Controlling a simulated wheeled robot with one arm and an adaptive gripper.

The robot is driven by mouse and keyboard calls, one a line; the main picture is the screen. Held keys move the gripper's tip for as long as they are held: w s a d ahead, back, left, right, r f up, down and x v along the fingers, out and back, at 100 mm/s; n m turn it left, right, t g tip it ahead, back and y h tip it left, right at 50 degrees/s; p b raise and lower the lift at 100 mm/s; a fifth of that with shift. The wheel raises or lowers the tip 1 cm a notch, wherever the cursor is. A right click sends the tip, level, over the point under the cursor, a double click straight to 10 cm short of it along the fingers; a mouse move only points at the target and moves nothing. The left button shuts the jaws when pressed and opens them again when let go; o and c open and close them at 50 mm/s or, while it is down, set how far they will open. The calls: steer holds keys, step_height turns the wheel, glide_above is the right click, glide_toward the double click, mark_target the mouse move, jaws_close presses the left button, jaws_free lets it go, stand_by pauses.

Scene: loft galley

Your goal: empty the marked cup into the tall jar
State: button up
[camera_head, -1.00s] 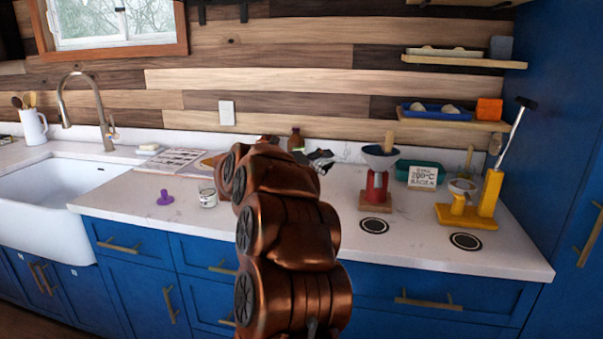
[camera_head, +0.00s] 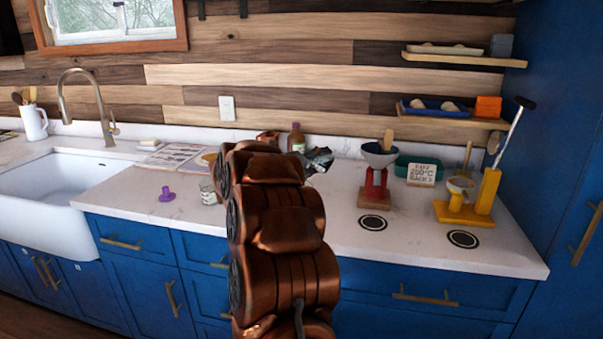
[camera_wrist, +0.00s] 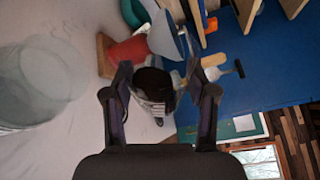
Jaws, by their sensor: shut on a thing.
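My gripper (camera_wrist: 160,82) shows in the wrist view, its two dark fingers shut on the marked cup (camera_wrist: 152,104). The cup is a small vessel with a dark upper part and pale markings lower on its side. Its exact tilt and contents are hard to tell. A large clear jar (camera_wrist: 38,85), likely the tall jar, stands at the left of the wrist view, apart from the cup.
A red scale (camera_head: 374,185) with a funnel bowl stands right of my arm, beside a yellow press (camera_head: 485,195). A small labelled glass (camera_head: 208,193) and a purple object (camera_head: 167,194) lie left of it. A brown bottle (camera_head: 296,138) stands behind.

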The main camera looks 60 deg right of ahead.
steer(key=shift+f+n+p, duration=0.2)
steer(key=shift+n+p, duration=0.2)
steer(key=shift+p, duration=0.3)
steer(key=shift+w+a+r+n+g+h+p, duration=0.1)
steer(key=shift+w+r+n+g+h+p, duration=0.3)
steer(key=shift+n, duration=0.4)
steer(key=shift+w+r+n+h+p, duration=0.3)
steer(key=shift+n+h, duration=0.1)
steer(key=shift+n, duration=0.4)
steer(key=shift+w+r+n+h+p, duration=0.25)
steer(key=shift+n+h, duration=0.15)
steer(key=shift+n, duration=0.4)
stand_by(0.8)
steer(key=shift+w+f+n+h, duration=0.3)
steer(key=shift+f+n, duration=0.3)
steer(key=shift+n, duration=0.4)
stand_by(0.3)
steer(key=shift+w+a+r+n+t+h+p, duration=0.15)
steer(key=shift+w+n+t+h+p, duration=0.1)
steer(key=shift+n, duration=0.35)
steer(key=shift+w+d+r+n+t+h+p, duration=0.15)
steer(key=shift+n+h+p, duration=0.1)
steer(key=shift+n, duration=0.35)
stand_by(0.6)
steer(key=shift+a+f, duration=0.1)
